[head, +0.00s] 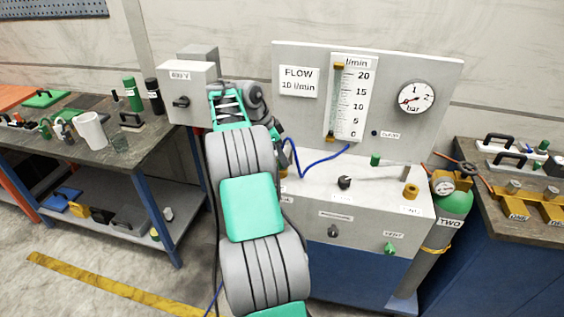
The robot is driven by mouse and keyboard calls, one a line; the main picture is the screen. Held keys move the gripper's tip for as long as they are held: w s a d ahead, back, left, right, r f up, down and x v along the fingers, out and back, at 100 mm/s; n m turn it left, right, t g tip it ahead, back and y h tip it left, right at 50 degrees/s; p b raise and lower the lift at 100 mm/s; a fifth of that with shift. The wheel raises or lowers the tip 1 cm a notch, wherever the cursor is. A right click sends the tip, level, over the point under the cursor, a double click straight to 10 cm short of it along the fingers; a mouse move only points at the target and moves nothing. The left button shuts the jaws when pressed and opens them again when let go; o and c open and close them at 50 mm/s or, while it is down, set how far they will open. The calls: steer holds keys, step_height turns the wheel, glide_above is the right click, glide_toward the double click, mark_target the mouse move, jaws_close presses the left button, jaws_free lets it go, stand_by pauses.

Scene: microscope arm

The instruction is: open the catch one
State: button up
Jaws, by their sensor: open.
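I cannot make out a catch one; no label reading ONE is legible. A green-topped gas cylinder (447,215) labelled TWO stands at the right of the grey bench cabinet, with a yellow band (436,250) around it. My arm rises through the middle and covers the left part of the cabinet. The dark end of my arm, with my gripper (280,136), shows small and partly hidden beside the cabinet's left upper edge. Its jaws are open; the fingertips are hard to see, and I see nothing held. Whatever lies behind my arm is hidden.
The cabinet (330,262) carries a flow panel (432,127), a pressure gauge (416,97), knobs and a blue hose (322,165). A left workbench (75,158) holds cups and bottles. A right table (545,231) holds brass pieces (521,200). A grey switch box (183,90) is left of my wrist.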

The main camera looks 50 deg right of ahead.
steer(key=shift+x, duration=0.95)
steer(key=shift+r, duration=0.1)
jaws_close()
stand_by(0.6)
